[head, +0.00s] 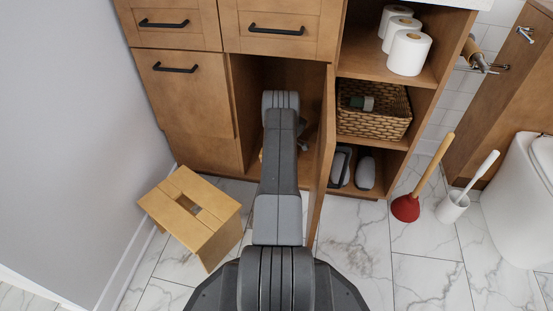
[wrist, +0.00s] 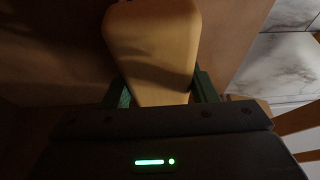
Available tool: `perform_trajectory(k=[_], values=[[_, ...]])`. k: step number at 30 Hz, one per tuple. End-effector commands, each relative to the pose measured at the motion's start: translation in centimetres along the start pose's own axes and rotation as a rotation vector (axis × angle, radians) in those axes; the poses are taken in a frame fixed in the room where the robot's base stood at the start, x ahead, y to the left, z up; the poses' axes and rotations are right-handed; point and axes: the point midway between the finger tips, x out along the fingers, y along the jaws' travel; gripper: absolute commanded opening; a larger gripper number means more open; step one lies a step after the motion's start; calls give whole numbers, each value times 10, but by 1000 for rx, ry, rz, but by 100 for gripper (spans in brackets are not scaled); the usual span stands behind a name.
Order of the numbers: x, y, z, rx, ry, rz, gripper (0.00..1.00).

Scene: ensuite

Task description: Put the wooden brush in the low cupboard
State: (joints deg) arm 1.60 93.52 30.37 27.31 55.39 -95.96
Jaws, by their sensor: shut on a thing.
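The low cupboard (head: 246,85) stands open under the drawers, its door (head: 322,150) swung out toward me. My arm reaches into the opening, and in the head view it hides most of my gripper and what it holds. In the wrist view the wooden brush (wrist: 152,45) shows as a pale, smooth wooden body. My gripper (wrist: 164,92) is shut on it, with a green finger pad on each side. The brush is inside the shaded cupboard. I cannot tell whether it touches the cupboard floor.
A wooden stool (head: 190,213) stands left of my arm. Right of the door are open shelves with toilet rolls (head: 408,53), a wicker basket (head: 373,121) and bottom-shelf items. A red plunger (head: 405,208) and toilet brush (head: 453,207) stand on the marble floor, near the toilet (head: 520,195).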

Motion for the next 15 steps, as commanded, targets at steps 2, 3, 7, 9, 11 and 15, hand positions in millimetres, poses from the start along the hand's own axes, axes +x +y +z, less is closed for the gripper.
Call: perform_trajectory(k=[2,3,7,9,11,15], values=[[7,0,3,0,0,0,23],[7,0,3,0,0,1,23],[6,0,2,0,0,1,23],[6,0,3,0,0,0,23],[8,0,3,0,0,0,23],[8,0,4,0,0,0,72]])
